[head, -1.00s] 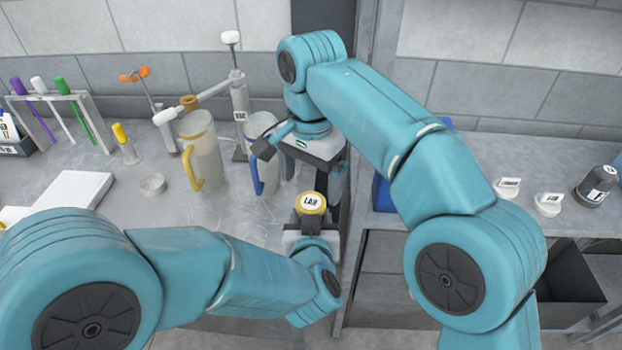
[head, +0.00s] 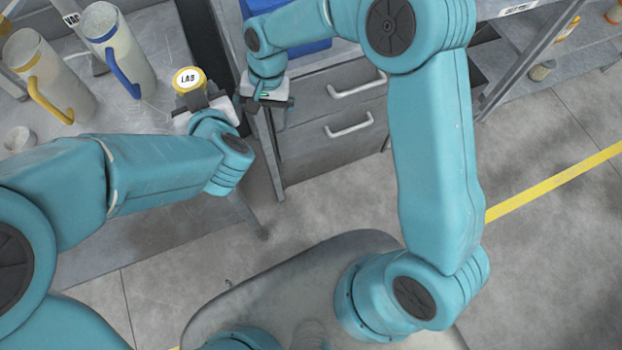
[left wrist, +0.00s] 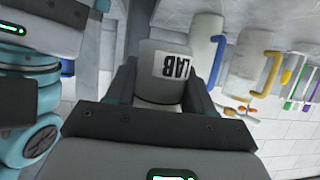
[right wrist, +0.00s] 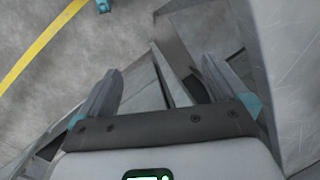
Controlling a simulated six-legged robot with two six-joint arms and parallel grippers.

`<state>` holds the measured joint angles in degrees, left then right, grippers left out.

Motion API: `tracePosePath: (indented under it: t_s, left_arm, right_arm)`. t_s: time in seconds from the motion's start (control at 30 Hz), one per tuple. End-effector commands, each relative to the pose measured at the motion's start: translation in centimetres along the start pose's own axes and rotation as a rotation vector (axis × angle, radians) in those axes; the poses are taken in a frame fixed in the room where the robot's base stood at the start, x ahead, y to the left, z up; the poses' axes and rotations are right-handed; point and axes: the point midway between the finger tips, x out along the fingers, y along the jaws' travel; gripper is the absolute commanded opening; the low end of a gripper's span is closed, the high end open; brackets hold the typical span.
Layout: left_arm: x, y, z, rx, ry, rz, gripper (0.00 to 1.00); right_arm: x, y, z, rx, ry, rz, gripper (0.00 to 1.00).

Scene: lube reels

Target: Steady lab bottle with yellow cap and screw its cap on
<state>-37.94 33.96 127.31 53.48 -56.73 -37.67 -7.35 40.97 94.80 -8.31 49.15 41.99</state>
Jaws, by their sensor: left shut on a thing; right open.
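The lab bottle (left wrist: 160,88) is white with a black-on-white LAB label in the left wrist view. My left gripper (head: 193,103) is shut on the bottle's body, with a finger on each side. My right gripper (head: 267,106) is to the right of the bottle, apart from it. In the right wrist view the right gripper's fingers (right wrist: 160,85) are spread with nothing between them.
A yellow-handled jug (head: 47,78) and a blue-handled jug (head: 120,50) stand on the bench left of the bottle. A small dish (head: 18,139) is near them. A grey drawer unit (head: 335,110) is beside my right gripper. Open floor (head: 300,205) lies in front.

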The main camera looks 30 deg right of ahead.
Motion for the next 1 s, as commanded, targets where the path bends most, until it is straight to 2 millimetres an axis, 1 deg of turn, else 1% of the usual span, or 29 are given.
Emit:
tracePosePath:
  t_s: [0.03,0.07,0.1,0.17,0.2,0.27,0.3,0.33,0.4,0.5,0.6,0.73,1.0]
  left_arm:
    - [0.0,0.0,-0.1,0.0,0.001,0.0,0.0]
    - [0.0,0.0,-0.1,0.0,0.001,0.0,0.0]
    - [0.0,0.0,-0.1,0.0,0.001,0.0,0.0]
    - [0.0,0.0,-0.1,0.0,0.001,0.0,0.0]
    - [0.0,0.0,-0.1,0.0,0.001,0.0,0.0]
    - [0.0,0.0,-0.1,0.0,0.001,0.0,0.0]
    - [0.0,0.0,-0.1,0.0,0.001,0.0,0.0]
    - [0.0,0.0,-0.1,0.0,0.001,0.0,0.0]
    - [0.0,0.0,-0.1,0.0,0.001,0.0,0.0]
    - [0.0,0.0,-0.1,0.0,0.001,0.0,0.0]
    - [0.0,0.0,-0.1,0.0,0.001,0.0,0.0]
    - [0.0,0.0,-0.1,0.0,0.001,0.0,0.0]
    - [0.0,0.0,-0.1,0.0,0.002,0.0,0.0]
  right_arm:
    - [3.4,1.5,0.8,-0.034,-0.02,-0.015,1.0]
    - [5.1,2.2,1.4,-0.059,-0.023,-0.029,1.0]
    - [7.3,3.2,2.1,-0.089,-0.025,-0.049,1.0]
    - [10.3,4.8,3.6,-0.13,-0.024,-0.075,1.0]
    - [12.0,6.0,4.8,-0.156,-0.021,-0.091,1.0]
    - [14.2,7.6,6.5,-0.192,-0.014,-0.111,1.0]
    - [15.3,8.7,7.8,-0.214,-0.006,-0.121,1.0]
    - [16.0,9.5,8.7,-0.228,0.0,-0.128,1.0]
    - [17.3,11.1,10.6,-0.258,0.015,-0.137,1.0]
    - [18.2,12.8,12.7,-0.292,0.036,-0.143,1.0]
    - [18.5,13.8,14.1,-0.314,0.051,-0.143,1.0]
    - [18.6,14.3,14.8,-0.329,0.062,-0.143,1.0]
    - [18.6,14.3,14.7,-0.331,0.064,-0.143,1.0]
